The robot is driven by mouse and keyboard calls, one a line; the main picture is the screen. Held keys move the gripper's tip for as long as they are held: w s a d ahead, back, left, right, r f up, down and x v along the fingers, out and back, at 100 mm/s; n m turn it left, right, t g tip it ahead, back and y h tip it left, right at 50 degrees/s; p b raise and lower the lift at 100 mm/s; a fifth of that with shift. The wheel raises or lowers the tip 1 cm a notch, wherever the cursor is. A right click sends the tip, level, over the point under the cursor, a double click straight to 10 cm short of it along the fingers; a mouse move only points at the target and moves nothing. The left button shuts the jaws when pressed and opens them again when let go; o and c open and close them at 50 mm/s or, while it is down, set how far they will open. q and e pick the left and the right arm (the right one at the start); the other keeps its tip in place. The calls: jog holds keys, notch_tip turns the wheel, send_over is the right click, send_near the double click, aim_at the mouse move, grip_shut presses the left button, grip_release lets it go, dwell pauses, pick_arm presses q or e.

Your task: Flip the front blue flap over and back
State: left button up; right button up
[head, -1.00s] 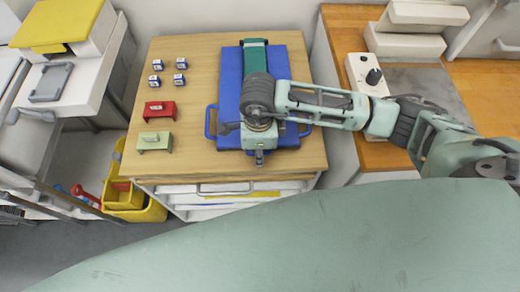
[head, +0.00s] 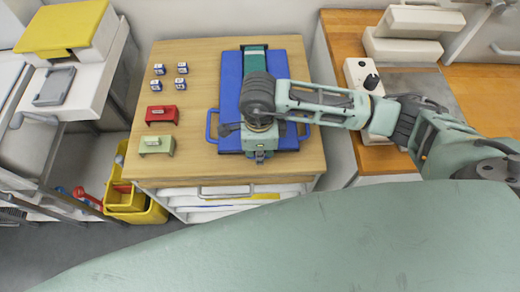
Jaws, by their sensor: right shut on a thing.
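A blue piece with a handle loop on each side (head: 230,80) lies flat on the wooden worktop. My right gripper (head: 260,157) is over the front edge of the blue piece, pointing down. It is shut on the front blue flap, but the wrist and gripper body hide the grip and most of the flap. I cannot tell how far the flap is raised. My left gripper is not in view.
Several small blue-and-white boxes (head: 158,70), a red block (head: 161,115) and a pale green block (head: 156,144) stand left on the worktop (head: 200,165). A control box with a black knob (head: 371,81) stands on the right bench. Yellow bins (head: 140,210) sit on the floor.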

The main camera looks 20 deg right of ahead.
notch_tip(320, 180, up, 2)
jog(key=shift+w+r+p, duration=0.1)
jog(key=shift+r+p, duration=0.15)
jog(key=shift+p, duration=0.1)
grip_shut()
jog(key=shift+w+d+r+p, duration=1.5)
jog(key=shift+w+r, duration=4.15)
jog(key=shift+r, duration=2.35)
jog(key=w+d+r+b, duration=0.1)
jog(key=w+d, duration=0.1)
jog(key=w, duration=0.7)
jog(key=w+d+r+b, duration=0.1)
jog(key=w+d, duration=0.2)
jog(key=w, duration=0.6)
jog(key=shift+w+d, duration=0.2)
